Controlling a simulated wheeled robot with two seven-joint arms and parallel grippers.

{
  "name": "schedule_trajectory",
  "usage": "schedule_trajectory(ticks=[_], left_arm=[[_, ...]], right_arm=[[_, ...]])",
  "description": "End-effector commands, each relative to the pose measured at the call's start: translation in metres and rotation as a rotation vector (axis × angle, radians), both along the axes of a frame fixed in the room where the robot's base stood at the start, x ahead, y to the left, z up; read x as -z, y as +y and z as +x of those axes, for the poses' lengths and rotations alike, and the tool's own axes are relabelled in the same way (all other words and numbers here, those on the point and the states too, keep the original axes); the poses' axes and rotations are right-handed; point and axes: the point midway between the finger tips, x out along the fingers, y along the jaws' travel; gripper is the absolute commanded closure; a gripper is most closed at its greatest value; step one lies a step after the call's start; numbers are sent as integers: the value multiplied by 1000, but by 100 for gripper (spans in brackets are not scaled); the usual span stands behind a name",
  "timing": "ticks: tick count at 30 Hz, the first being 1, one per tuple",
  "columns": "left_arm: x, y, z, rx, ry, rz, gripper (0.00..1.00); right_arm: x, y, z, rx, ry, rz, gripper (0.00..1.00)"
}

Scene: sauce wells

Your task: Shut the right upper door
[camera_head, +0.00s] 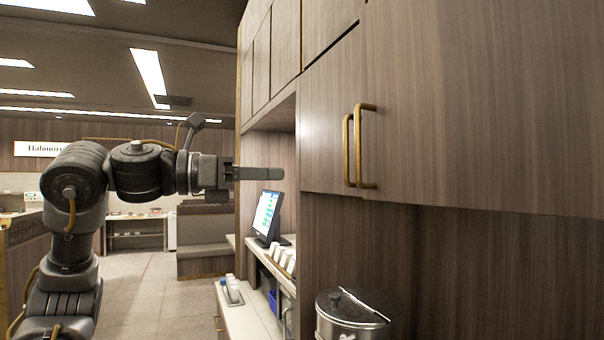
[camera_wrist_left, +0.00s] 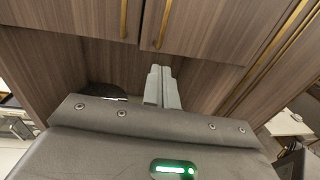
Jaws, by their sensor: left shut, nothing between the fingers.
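The right upper door (camera_head: 480,100) is a wood-grain panel filling the upper right of the head view, with a brass bar handle (camera_head: 366,145) at its left edge. It also shows in the left wrist view (camera_wrist_left: 220,30). It looks closed or nearly so; I cannot tell whether a small gap is left. The left upper door (camera_head: 322,110) with its own brass handle (camera_head: 347,150) is beside it. My left gripper (camera_head: 282,173) is shut and empty, left of both doors in the head view. In the wrist view its fingers (camera_wrist_left: 162,88) overlap the area below the doors. My right gripper is out of view.
A steel pot with a lid (camera_head: 350,318) stands below the doors. A monitor (camera_head: 268,218) and white cups (camera_head: 283,258) are in the niche behind. A counter (camera_head: 250,318) runs along the cabinet. The floor (camera_head: 150,290) at left is clear.

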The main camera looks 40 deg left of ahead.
Motion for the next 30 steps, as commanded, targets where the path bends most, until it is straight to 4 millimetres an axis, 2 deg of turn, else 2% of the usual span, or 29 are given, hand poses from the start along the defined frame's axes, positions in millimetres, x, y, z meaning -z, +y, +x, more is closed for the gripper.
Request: schedule_trajectory(ticks=[12, 18, 24, 30], left_arm=[[-3, -50, 65, 3, 4, 1, 100], [-3, -69, 90, 3, 4, -1, 100], [0, -78, 103, 1, 1, -2, 100], [1, -79, 105, 1, -1, -2, 100]], right_arm=[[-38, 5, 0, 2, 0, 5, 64], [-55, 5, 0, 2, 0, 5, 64], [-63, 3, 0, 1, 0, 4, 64], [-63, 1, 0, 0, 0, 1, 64]])
